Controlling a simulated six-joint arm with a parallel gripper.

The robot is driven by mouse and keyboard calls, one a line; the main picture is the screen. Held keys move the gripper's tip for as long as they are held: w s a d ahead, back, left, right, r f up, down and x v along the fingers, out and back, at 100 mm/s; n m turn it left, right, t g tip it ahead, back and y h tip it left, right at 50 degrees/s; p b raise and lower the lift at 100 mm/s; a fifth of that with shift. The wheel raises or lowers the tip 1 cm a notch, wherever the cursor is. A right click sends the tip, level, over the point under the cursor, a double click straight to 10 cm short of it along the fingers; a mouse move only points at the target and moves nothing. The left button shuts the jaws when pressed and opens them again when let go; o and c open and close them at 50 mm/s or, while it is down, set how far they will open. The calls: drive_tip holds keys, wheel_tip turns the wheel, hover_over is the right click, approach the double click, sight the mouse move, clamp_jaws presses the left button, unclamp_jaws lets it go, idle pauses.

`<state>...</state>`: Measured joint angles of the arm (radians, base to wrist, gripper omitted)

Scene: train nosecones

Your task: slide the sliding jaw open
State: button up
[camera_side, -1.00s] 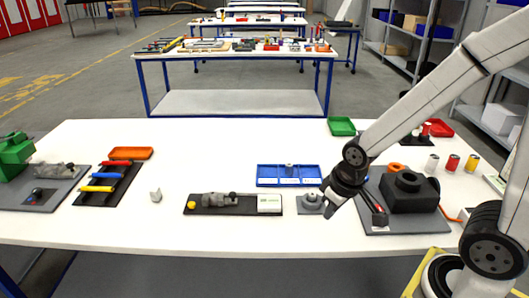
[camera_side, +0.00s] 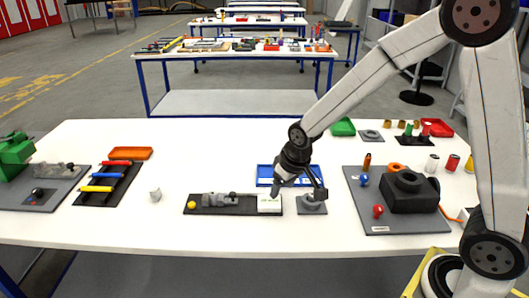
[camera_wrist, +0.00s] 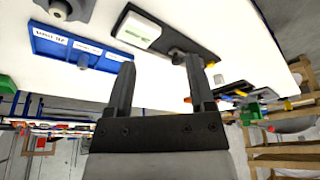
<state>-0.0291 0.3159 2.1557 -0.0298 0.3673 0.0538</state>
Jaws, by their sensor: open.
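A black base plate (camera_side: 240,209) lies on the white table in the side view. On it sit a grey jaw-like fixture with a small dark knob (camera_side: 217,200), a yellow button (camera_side: 192,205) and a white labelled box (camera_side: 268,205). I cannot tell which grey part is the sliding jaw. In the wrist view the plate (camera_wrist: 205,50) shows ahead with the white box (camera_wrist: 141,29); the grey part (camera_wrist: 178,52) is partly hidden by a finger. My gripper (camera_side: 297,187) is open and empty, above and right of the white box. Its fingers (camera_wrist: 160,64) stand wide apart.
A blue labelled tray (camera_side: 264,182) lies behind my gripper. A small grey plate with a round piece (camera_side: 312,207) is just below it. A grey board with a black block (camera_side: 405,195) stands to the right. The table left of the black plate has free room.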

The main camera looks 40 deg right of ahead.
drive_tip(key=t, duration=0.1)
approach(232, 193)
drive_tip(key=shift+f, duration=0.5)
drive_tip(key=shift+f, duration=0.1)
drive_tip(key=shift+x, duration=3.8)
drive_tip(key=shift+w, duration=0.1)
clamp_jaws()
